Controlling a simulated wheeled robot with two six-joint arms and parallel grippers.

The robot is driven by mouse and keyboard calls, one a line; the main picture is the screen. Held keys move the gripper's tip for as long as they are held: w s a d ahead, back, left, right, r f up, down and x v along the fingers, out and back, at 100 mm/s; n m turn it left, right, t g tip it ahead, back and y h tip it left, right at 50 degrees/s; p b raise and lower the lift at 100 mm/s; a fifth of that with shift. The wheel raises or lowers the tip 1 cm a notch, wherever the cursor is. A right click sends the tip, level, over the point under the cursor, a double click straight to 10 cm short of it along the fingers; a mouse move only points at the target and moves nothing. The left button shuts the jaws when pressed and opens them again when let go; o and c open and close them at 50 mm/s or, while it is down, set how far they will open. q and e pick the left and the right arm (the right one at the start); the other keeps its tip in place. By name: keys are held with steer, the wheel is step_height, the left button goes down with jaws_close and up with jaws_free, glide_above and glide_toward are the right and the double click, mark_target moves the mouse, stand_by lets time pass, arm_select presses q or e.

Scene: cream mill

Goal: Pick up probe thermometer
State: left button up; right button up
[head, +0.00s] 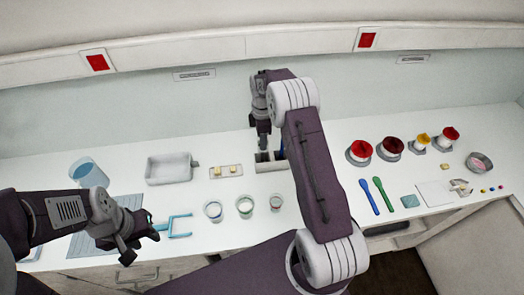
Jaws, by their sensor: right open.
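I cannot make out the probe thermometer for certain. A white holder block (270,166) with dark slots stands at the back middle of the counter, and a thin blue item (281,150) shows at its right side, partly hidden by my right arm. My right gripper (263,149) points down at this block, open, its fingertips at or just above the slots; contact cannot be told. My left gripper (142,245) is low at the left, near a light-blue forked tool (176,227); its jaws are unclear.
A white tray (169,170) and a small plate with yellow pieces (226,172) stand left of the block. Several small cups (245,207) are in front. A blue beaker (88,172) is far left.

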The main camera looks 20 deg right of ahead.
mark_target(262, 152)
step_height(262, 152, down, 4)
steer(key=shift+d+r+p, duration=0.1)
steer(key=shift+p, duration=0.55)
steer(key=shift+w+d+f, duration=0.15)
steer(key=shift+f, duration=0.1)
steer(key=shift+s+a+r, duration=0.2)
steer(key=shift+a, duration=0.05)
jaws_close()
arm_select(q)
step_height(262, 152, up, 2)
steer(key=shift+w+d+r, duration=0.1)
arm_select(e)
steer(key=shift+w+d, duration=0.1)
